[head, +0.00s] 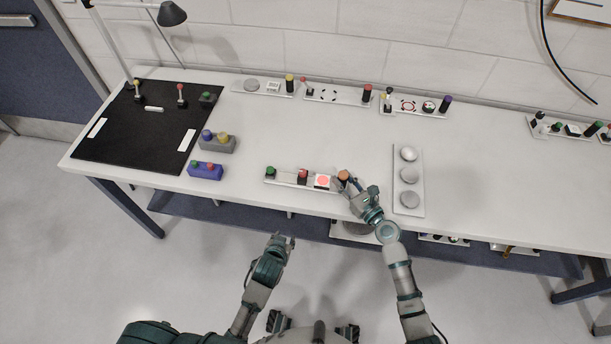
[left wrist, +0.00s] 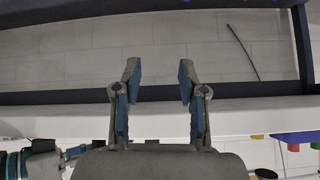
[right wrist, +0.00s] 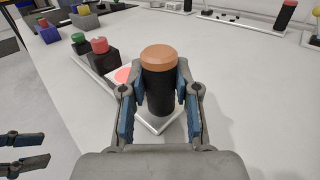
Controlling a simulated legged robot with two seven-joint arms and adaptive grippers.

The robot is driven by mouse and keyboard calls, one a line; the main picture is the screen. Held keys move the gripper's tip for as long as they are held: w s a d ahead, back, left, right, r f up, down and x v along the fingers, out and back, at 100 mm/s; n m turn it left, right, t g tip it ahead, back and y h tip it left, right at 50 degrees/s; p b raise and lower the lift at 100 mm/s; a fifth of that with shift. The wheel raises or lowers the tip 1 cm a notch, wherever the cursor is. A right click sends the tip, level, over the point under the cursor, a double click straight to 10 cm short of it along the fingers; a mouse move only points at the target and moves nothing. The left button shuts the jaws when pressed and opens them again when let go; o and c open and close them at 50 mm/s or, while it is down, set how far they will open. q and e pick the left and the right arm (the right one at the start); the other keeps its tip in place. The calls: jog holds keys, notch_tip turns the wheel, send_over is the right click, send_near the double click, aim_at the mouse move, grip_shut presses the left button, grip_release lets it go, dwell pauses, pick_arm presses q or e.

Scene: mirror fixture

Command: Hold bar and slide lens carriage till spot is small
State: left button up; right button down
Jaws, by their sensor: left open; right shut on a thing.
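A light bar (head: 288,179) lies near the table's front edge. It carries a green-topped part (head: 270,172) at its left end, a red-topped black carriage (head: 303,175), a white plate with a large red spot (head: 322,181), and an orange-topped black post (head: 344,176) at its right end. My right gripper (head: 348,186) is shut on this post; the right wrist view shows its fingers on both sides of the post (right wrist: 160,92). The red-topped carriage (right wrist: 100,52) stands beyond it. My left gripper (head: 284,240) is open and empty, in front of the table and below its edge.
A purple block (head: 205,171) and a grey block (head: 217,143) with knobs stand left of the bar. A white tray with round discs (head: 419,205) lies to its right. Other bars (head: 338,95) line the back. The middle of the table is clear.

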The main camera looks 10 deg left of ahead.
aim_at(303, 180)
pick_arm(q)
jog(key=w+d+r+n+t, duration=0.15)
jog(key=w+r, duration=0.25)
jog(key=r, duration=0.4)
jog(key=w+d+r+m+t, duration=0.1)
jog(key=w+d+r+t, duration=0.15)
jog(key=r, duration=0.55)
jog(key=shift+n+t, duration=0.25)
jog(key=shift+t, duration=0.15)
jog(key=x, duration=0.8)
jog(key=a+x, duration=0.1)
jog(key=x, duration=0.3)
jog(key=shift+w+f, duration=0.1)
jog(key=shift+f, duration=0.05)
jog(key=shift+d, duration=0.15)
grip_shut()
